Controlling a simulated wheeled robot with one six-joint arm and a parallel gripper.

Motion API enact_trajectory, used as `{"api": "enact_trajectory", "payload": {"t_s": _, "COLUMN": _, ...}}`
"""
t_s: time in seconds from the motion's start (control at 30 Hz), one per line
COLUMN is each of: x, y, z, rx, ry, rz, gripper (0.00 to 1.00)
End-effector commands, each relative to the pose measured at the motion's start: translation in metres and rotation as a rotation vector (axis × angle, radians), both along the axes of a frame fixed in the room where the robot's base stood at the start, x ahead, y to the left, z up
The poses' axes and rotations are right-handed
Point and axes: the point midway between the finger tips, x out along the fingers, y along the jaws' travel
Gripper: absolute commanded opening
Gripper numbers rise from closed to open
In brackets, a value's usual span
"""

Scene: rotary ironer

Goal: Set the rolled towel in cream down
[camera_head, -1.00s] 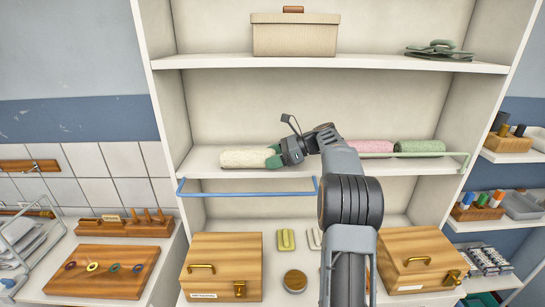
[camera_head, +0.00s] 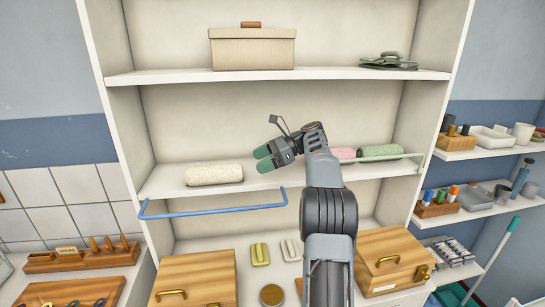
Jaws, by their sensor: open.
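The cream rolled towel (camera_head: 214,174) lies on its side on the middle shelf (camera_head: 165,184), toward the left, above the blue rail. My gripper (camera_head: 262,158) is open and empty, with green fingertips pointing left. It is to the right of the towel and apart from it, with a clear gap of shelf between them.
A lidded box (camera_head: 252,52) stands above.

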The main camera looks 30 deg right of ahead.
Motion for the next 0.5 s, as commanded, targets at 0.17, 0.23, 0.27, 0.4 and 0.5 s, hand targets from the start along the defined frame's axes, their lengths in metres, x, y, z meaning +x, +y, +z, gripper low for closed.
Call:
{"api": "enact_trajectory", "payload": {"t_s": 0.17, "x": -0.009, "y": -0.023, "z": 0.010, "rx": 0.000, "ry": -0.001, "rz": -0.002, "gripper": 0.88}}
{"api": "enact_trajectory", "payload": {"t_s": 0.23, "x": -0.011, "y": -0.028, "z": 0.013, "rx": 0.001, "ry": 0.000, "rz": -0.001, "gripper": 0.88}}
{"api": "enact_trajectory", "payload": {"t_s": 0.27, "x": -0.012, "y": -0.030, "z": 0.014, "rx": 0.001, "ry": 0.000, "rz": -0.001, "gripper": 0.88}}
{"api": "enact_trajectory", "payload": {"t_s": 0.4, "x": -0.015, "y": -0.035, "z": 0.016, "rx": 0.001, "ry": 0.000, "rz": 0.000, "gripper": 0.88}}
{"api": "enact_trajectory", "payload": {"t_s": 0.5, "x": -0.015, "y": -0.032, "z": 0.018, "rx": -0.012, "ry": -0.004, "rz": 0.003, "gripper": 0.88}}
